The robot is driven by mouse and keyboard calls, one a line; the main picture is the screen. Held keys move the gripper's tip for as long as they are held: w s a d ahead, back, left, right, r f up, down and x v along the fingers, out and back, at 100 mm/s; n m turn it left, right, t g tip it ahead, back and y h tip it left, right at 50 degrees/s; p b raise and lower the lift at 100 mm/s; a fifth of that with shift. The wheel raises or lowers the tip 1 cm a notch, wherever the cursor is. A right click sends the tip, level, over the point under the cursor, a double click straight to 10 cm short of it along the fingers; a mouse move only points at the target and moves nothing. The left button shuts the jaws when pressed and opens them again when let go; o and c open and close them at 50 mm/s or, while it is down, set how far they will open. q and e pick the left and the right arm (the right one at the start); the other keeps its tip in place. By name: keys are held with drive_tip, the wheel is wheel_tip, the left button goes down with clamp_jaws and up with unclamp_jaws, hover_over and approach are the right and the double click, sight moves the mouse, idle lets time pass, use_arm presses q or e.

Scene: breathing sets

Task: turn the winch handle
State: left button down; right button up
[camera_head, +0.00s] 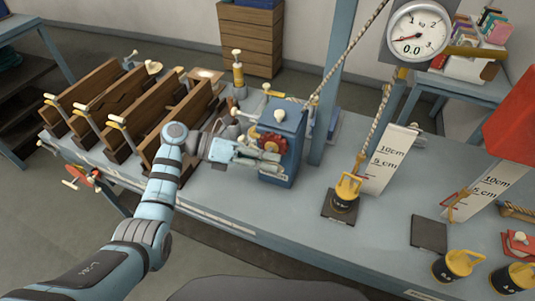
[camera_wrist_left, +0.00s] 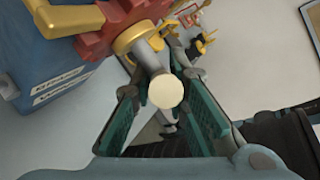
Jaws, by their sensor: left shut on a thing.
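The winch is a blue box (camera_head: 285,150) on the bench, with a red toothed wheel (camera_head: 273,142) on its front. In the left wrist view the red wheel (camera_wrist_left: 90,28) has a brass hub and a grey crank. The winch handle (camera_wrist_left: 165,91) ends in a round cream knob. My left gripper (camera_head: 268,160) reaches the winch front from the left. Its green-padded fingers stand on both sides of the handle and are shut on it. In the head view the fingers hide the handle. My right gripper is not in view.
A rope (camera_head: 350,48) rises from the winch. Another rope hangs under a dial gauge (camera_head: 416,32) to a yellow-topped weight (camera_head: 346,192) on a dark plate. Wooden clamped boards (camera_head: 135,100) stand left of the winch. More weights (camera_head: 457,265) stand at the front right.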

use_arm(q)
drive_tip(key=shift+w+r+t, duration=0.15)
drive_tip(key=shift+t, duration=0.15)
drive_tip(key=c, duration=1.8)
unclamp_jaws()
drive_tip(key=o, duration=0.4)
drive_tip(key=shift+w, duration=0.15)
drive_tip(key=shift+c, duration=0.2)
drive_tip(key=shift+o, duration=0.5)
drive_tip(key=shift+w+a+f, duration=0.1)
drive_tip(key=shift+w+f, duration=0.15)
drive_tip(key=shift+s, duration=0.15)
drive_tip(key=shift+s+a+r, duration=0.1)
drive_tip(key=shift+a+r, duration=0.1)
drive_tip(key=shift+a, duration=0.1)
drive_tip(key=v, duration=1.1)
drive_tip(key=shift+w+r, duration=0.2)
drive_tip(key=shift+w, duration=0.1)
